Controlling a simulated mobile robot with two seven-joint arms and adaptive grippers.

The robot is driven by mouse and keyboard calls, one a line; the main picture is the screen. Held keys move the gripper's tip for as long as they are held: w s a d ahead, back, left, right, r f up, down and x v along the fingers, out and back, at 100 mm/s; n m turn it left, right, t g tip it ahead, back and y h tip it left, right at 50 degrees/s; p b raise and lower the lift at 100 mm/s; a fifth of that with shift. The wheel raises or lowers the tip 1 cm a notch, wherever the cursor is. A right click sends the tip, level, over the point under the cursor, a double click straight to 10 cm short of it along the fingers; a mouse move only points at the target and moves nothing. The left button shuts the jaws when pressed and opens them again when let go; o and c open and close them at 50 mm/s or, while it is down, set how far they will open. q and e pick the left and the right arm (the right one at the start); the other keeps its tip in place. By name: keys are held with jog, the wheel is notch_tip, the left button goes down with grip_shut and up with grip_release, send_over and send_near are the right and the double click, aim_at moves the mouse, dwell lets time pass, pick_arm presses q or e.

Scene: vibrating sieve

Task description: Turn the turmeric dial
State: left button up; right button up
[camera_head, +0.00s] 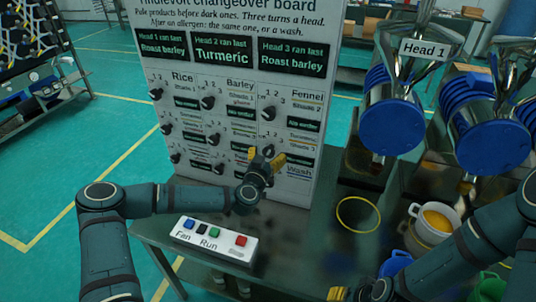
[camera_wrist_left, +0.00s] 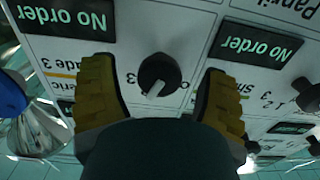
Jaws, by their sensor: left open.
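The changeover board (camera_head: 238,70) stands upright on the bench with columns of small black dials. A "Turmeric, Shade 3" label (camera_head: 301,138) is in its right column. The dial beside it (camera_wrist_left: 160,72) sits between my left gripper's fingers in the left wrist view, with a "Shade 3" label (camera_wrist_left: 58,68) partly hidden by a finger. My left gripper (camera_head: 266,158) is open at the board, its yellow-padded fingers on either side of this dial with gaps. My right gripper (camera_head: 348,294) is at the bottom edge, partly cut off; its jaw state is unclear.
A button box (camera_head: 215,240) marked Fan and Run lies under my left forearm. Metal sieve heads with blue bands (camera_head: 390,118) stand to the right.

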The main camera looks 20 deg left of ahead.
pick_arm(q)
jog(key=shift+w, duration=0.2)
jog(key=c, duration=1.2)
jog(key=shift+c, duration=0.2)
